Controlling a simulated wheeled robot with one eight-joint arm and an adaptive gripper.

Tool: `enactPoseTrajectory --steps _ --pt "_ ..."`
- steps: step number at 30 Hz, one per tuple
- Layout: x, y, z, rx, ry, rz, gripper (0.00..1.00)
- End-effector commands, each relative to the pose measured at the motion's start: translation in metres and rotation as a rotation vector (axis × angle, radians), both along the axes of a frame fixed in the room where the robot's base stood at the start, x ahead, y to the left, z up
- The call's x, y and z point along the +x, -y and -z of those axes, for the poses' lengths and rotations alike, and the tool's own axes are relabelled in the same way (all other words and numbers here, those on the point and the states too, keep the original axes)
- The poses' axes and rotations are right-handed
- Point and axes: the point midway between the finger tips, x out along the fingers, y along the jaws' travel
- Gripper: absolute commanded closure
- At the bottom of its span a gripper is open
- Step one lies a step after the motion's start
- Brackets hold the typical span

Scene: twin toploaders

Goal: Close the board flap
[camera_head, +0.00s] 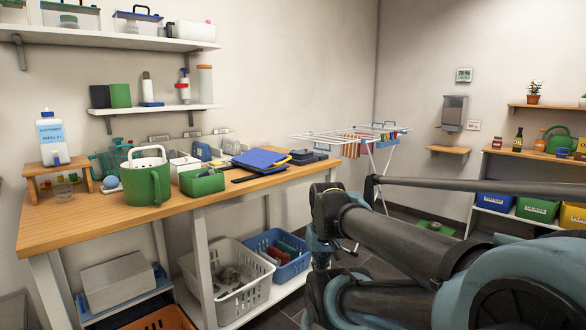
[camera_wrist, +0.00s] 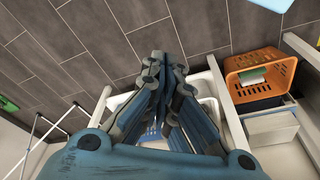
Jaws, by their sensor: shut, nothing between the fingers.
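No board flap can be picked out with certainty in either view. A small wooden wall shelf (camera_head: 448,150) sticks out flat from the right wall in the head view; I cannot tell whether it is hinged. Blue flat folder-like items (camera_head: 262,160) lie on the workbench (camera_head: 38,228), with a dark flat piece beside them. My gripper (camera_wrist: 162,62) is shut and empty in the wrist view, its fingers together, and points down over the floor side of the workbench. It touches nothing that I can see. In the head view my arm fills the lower right and hides what lies behind it.
Beneath are a white basket (camera_head: 245,297), a blue basket (camera_head: 291,268) and an orange crate (camera_wrist: 232,96). A drying rack (camera_head: 330,137) stands behind. Tiled floor (camera_wrist: 75,45) is open nearby.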

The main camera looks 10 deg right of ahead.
Motion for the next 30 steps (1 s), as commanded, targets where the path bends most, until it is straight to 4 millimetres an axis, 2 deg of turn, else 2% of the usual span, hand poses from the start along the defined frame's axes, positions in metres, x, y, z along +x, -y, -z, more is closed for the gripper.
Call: enactPoseTrajectory --steps 2,5,8,13,19,26,30 --pt "0.001 -0.002 -0.004 0.018 0.008 0.03 1.0" --pt "0.02 -0.008 -0.016 0.07 0.024 0.112 1.0" --pt "0.047 -0.015 -0.035 0.151 0.048 0.242 1.0" --pt "0.106 -0.027 -0.072 0.326 0.081 0.504 1.0" --pt "0.18 -0.033 -0.111 0.543 0.094 0.812 1.0" --pt "0.271 -0.026 -0.15 0.808 0.069 1.158 1.0" --pt "0.328 -0.014 -0.171 0.976 0.033 1.366 1.0"
